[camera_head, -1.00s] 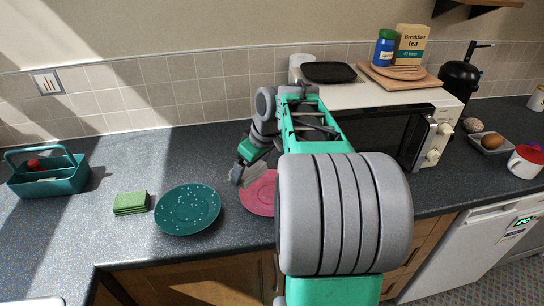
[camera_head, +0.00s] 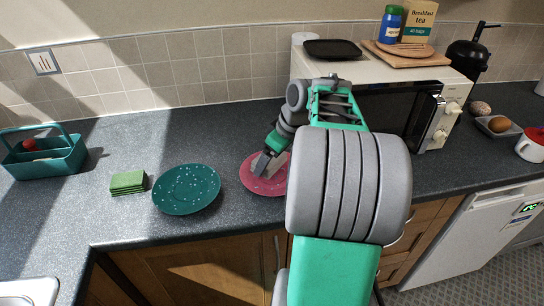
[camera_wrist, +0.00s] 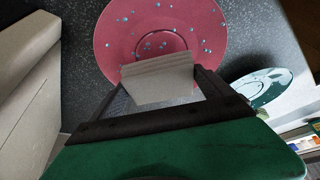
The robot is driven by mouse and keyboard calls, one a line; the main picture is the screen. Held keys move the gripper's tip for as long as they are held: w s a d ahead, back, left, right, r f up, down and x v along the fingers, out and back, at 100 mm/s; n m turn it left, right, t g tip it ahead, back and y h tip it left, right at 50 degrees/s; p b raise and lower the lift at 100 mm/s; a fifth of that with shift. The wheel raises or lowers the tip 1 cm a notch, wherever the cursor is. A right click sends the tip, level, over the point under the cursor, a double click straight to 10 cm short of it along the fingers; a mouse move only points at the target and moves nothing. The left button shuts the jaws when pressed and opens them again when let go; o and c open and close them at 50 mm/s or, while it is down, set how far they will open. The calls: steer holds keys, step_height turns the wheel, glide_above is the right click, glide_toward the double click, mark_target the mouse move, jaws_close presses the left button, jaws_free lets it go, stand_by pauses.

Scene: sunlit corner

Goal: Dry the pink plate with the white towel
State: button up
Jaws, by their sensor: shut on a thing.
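The pink plate (camera_head: 262,186) lies on the dark counter, partly hidden by my arm. In the wrist view the pink plate (camera_wrist: 115,42) has several blue-white water drops around its middle. My gripper (camera_head: 264,166) is over the plate's left part in the head view. It is shut on the folded white towel (camera_wrist: 158,80), which looks greyish in the wrist view. The towel's edge overlaps the near part of the plate there; I cannot tell whether it touches the surface. The towel is hard to make out in the head view.
A teal plate (camera_head: 187,189) with drops lies left of the pink plate. Green folded cloths (camera_head: 128,182) and a teal caddy (camera_head: 62,157) are further left. A white microwave (camera_head: 318,69) stands behind my arm at right. The counter's front edge is close to both plates.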

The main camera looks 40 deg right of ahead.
steer(key=shift+f+b, duration=0.45)
steer(key=shift+f, duration=0.1)
stand_by(0.4)
steer(key=shift+s, duration=0.1)
